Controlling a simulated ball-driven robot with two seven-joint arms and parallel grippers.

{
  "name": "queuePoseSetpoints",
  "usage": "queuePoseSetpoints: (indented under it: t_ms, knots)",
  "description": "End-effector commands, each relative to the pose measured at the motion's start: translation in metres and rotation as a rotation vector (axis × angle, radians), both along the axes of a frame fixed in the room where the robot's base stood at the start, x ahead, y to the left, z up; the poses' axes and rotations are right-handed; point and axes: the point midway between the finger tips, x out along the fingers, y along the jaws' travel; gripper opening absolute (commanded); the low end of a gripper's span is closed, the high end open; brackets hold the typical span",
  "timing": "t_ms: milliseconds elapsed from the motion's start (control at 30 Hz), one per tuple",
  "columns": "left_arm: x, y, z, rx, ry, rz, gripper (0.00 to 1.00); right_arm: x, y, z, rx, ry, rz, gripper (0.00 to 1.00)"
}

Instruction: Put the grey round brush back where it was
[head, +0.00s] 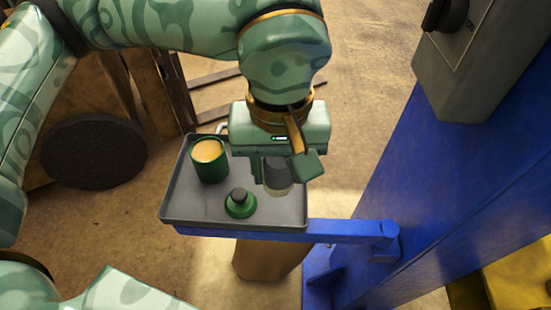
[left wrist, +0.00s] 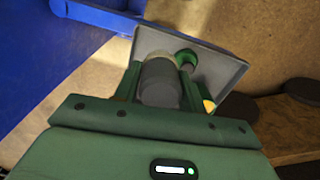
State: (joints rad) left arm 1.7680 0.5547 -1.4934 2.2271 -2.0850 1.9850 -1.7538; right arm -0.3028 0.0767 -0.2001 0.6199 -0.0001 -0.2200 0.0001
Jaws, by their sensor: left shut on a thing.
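The grey round brush (head: 277,177) has a dark grey body with a pale lower end. My left gripper (head: 284,171) is shut on it, with one finger on each side. The brush is upright over the right part of the grey tray (head: 176,205). I cannot tell whether its lower end touches the tray. In the left wrist view the brush (left wrist: 160,84) is between the fingers of my left gripper (left wrist: 157,82), with the tray (left wrist: 226,62) beyond it. My right gripper is not in view.
A green cup with orange contents (head: 210,162) stands at the tray's back left. A green round piece with a dark knob (head: 240,204) stands near its front middle. A blue arm (head: 345,231) runs along the tray's front edge to a blue column (head: 440,165) at right.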

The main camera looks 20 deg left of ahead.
Motion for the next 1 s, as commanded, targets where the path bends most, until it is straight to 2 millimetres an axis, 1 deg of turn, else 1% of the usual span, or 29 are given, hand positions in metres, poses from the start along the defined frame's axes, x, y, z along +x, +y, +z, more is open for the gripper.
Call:
queuePoseSetpoints:
  t_ms: [33,233,267,300,400,500,667,767,800,900,1000]
  knots:
    - [0.011,0.005,-0.007,0.001,0.006,0.009,0.22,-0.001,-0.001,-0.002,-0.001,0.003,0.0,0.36]
    - [0.067,0.022,-0.035,-0.001,0.006,0.008,0.22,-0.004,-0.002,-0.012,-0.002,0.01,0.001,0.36]
    - [0.075,0.025,-0.039,-0.001,0.006,0.007,0.22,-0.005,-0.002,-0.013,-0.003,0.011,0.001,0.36]
    - [0.082,0.027,-0.05,-0.001,0.008,0.003,0.22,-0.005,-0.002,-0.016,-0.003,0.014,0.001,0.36]
    - [0.098,0.032,-0.07,-0.002,0.007,0.001,0.22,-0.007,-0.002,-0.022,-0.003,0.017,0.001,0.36]
    - [0.108,0.035,-0.081,-0.001,0.004,0.0,0.22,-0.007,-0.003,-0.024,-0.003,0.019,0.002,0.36]
    - [0.115,0.037,-0.088,-0.003,0.001,-0.002,0.22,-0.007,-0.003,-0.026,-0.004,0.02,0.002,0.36]
    - [0.122,0.039,-0.099,-0.002,0.003,0.0,0.22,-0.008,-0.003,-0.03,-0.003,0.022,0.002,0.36]
    - [0.121,0.039,-0.108,-0.002,0.006,-0.003,0.22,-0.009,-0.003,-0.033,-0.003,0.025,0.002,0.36]
    - [0.12,0.039,-0.124,-0.002,0.006,-0.003,0.22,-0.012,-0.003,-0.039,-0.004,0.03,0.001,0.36]
    - [0.121,0.039,-0.126,-0.001,0.001,-0.003,0.23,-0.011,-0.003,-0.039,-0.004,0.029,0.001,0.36]
